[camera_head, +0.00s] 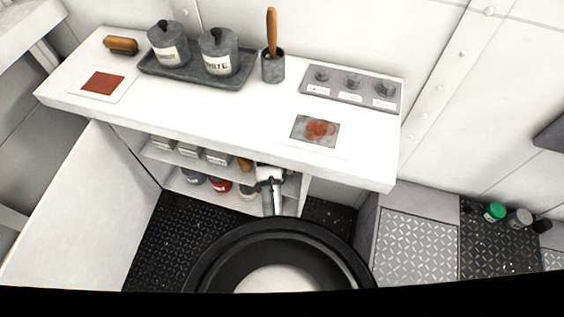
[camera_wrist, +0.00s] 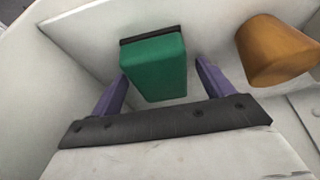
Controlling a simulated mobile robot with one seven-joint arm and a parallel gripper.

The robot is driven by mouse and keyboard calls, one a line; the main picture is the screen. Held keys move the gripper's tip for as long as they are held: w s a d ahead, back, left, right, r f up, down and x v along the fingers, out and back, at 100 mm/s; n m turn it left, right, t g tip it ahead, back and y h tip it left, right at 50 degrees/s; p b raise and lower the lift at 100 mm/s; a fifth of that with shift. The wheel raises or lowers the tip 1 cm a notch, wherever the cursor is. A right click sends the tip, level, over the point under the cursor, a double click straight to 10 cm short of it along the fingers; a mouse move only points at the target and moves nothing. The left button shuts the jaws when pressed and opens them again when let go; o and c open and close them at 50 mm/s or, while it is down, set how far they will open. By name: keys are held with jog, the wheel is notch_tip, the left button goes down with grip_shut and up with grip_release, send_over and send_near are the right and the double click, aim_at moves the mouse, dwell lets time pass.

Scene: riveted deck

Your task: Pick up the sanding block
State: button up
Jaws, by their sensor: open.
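The sanding block, seemingly the green block (camera_wrist: 155,70) with a dark edge strip, is in the wrist view on a pale surface inside the shelf unit. My gripper (camera_wrist: 161,72) is open, its two purple fingers on either side of the block. A gap shows at the right finger; the left fingertip appears close to the block's left side, and I cannot tell if it touches. In the head view my wrist (camera_head: 270,175) reaches under the worktop; the fingers and the green block are hidden there.
An orange-brown cylinder (camera_wrist: 275,52) stands close right of the block. In the head view, the white worktop (camera_head: 230,115) overhangs the shelf, which holds several pale boxes (camera_head: 190,151) and, lower, a red can (camera_head: 219,184). A lidded jar (camera_head: 219,52) is on the worktop's tray.

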jog(key=shift+s+r, duration=0.1)
jog(key=c, duration=1.1)
